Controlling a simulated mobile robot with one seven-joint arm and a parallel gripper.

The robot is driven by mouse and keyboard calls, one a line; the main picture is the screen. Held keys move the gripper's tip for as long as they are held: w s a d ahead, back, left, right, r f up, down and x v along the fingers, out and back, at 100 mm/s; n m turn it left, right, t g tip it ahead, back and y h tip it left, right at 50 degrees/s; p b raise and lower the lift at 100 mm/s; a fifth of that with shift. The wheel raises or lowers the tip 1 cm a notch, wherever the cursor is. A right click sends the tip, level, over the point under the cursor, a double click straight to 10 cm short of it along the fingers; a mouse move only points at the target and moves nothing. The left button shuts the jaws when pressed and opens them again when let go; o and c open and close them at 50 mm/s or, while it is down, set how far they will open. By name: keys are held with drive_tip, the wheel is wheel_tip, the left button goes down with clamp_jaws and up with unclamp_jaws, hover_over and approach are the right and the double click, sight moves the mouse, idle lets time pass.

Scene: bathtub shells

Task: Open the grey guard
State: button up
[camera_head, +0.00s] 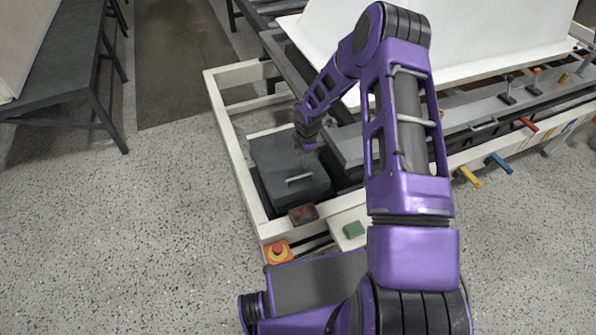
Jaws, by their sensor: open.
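A dark grey box-like guard (274,157) with a pale bar handle (299,179) on its near part sits inside the cream frame at the centre left of the head view. It looks closed. My gripper (308,146) is over the guard's right part, a little beyond the handle in the picture. It is open, with nothing seen between its fingers. The fingertips are small and dark against the guard, so I cannot tell whether they touch it. My purple arm hides the area to the right.
The cream frame (226,119) surrounds the guard. A red emergency button (277,251), a dark red block (303,214) and a green block (353,230) are at its front. A long grey panel (500,112) with coloured levers runs right. A dark bench (62,62) stands left; floor between is clear.

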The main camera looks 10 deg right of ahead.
sight(299, 177)
drive_tip(key=f, duration=0.4)
drive_tip(key=w+f+b, duration=0.1)
drive_tip(key=f, duration=0.3)
drive_tip(key=w+f, duration=0.1)
drive_tip(key=f, duration=0.3)
drive_tip(key=shift+w+a+b, duration=0.2)
drive_tip(key=shift+a+b, duration=0.05)
drive_tip(key=shift+b, duration=0.05)
clamp_jaws()
idle(0.8)
